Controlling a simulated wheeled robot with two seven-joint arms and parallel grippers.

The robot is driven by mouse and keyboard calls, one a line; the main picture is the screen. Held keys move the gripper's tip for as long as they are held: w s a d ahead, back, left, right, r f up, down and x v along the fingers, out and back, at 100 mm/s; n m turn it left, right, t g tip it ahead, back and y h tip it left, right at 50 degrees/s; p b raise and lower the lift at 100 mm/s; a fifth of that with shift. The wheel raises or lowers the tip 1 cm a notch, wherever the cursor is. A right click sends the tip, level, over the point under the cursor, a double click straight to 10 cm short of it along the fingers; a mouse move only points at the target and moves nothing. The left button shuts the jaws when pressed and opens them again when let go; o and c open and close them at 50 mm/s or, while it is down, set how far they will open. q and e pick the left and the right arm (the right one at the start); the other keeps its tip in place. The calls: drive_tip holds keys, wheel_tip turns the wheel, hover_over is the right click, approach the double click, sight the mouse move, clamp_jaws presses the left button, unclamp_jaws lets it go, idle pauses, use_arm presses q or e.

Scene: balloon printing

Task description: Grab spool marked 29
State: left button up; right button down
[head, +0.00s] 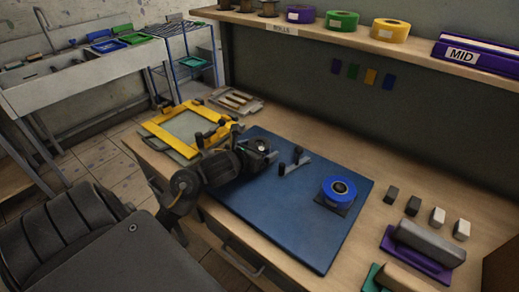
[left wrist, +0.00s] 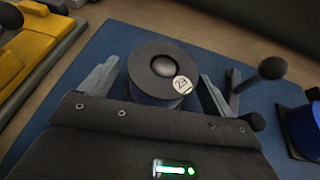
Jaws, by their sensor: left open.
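The fingers are open, one on each side of the spool, with a gap showing on the right. In the head view my left gripper (head: 262,157) is low over the blue mat (head: 285,215), and it and the arm hide most of this spool. My right gripper is not in view.
A blue spool (head: 338,190) sits on a dark base on the mat's right. A dark-knobbed tool (head: 293,160) stands just right of my gripper. A yellow frame (head: 180,128) lies left. More spools, purple (head: 301,14), green (head: 341,20) and yellow (head: 390,30), stand on the shelf.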

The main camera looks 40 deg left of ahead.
use_arm(q)
drive_tip(key=shift+x, duration=0.75)
drive_tip(key=shift+s, duration=0.1)
drive_tip(key=shift+c, duration=0.4)
drive_tip(key=c, duration=1)
wheel_tip(320, 180, up, 10)
drive_tip(key=p, duration=0.6)
